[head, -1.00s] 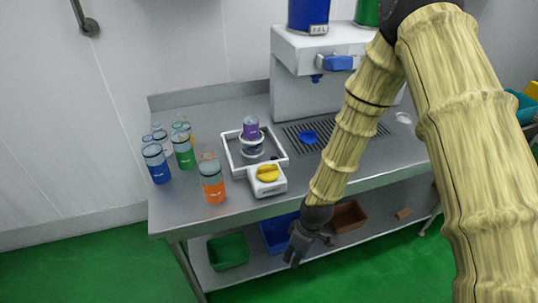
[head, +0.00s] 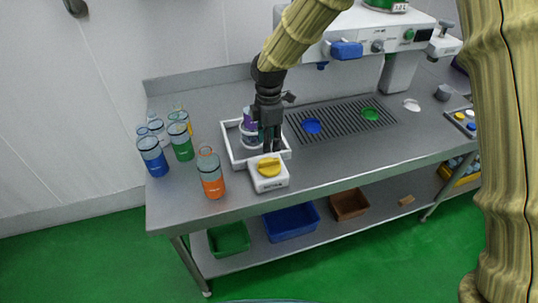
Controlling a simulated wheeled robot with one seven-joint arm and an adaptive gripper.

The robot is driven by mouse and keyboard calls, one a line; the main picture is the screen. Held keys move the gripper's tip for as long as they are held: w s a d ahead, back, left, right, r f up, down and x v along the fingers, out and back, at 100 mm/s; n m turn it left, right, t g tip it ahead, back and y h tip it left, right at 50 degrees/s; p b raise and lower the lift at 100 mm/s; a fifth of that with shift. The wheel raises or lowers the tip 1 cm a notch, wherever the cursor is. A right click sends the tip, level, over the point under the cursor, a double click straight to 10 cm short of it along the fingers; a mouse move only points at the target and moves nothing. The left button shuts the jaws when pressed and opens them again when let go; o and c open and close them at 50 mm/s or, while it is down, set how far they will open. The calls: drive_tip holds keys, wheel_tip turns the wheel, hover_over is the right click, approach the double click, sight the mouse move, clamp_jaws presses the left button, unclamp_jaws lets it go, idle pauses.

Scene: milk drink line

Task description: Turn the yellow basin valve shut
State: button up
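The yellow basin valve (head: 268,167) is a knob on top of a white box (head: 270,184) at the front right corner of the white square basin (head: 231,151). My gripper (head: 271,147) points down just behind and above the knob, over the basin's front right part. Its dark fingertips look close to the knob, but I cannot tell if they touch it. The fingers are close together, and how far they are apart is unclear. A purple-topped vessel (head: 247,120) stands in the basin, partly hidden behind my gripper.
An orange bottle (head: 211,178) stands left of the valve box. Green (head: 181,146) and blue (head: 153,157) bottles stand further left among others. Right of the basin is a drain grate (head: 340,120) with a blue disc (head: 312,126) and a green disc (head: 370,114). The steel counter in front of the grate is clear.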

sight(269, 160)
drive_tip(key=shift+f+p, duration=1.1)
drive_tip(key=shift+f, duration=2.9)
clamp_jaws()
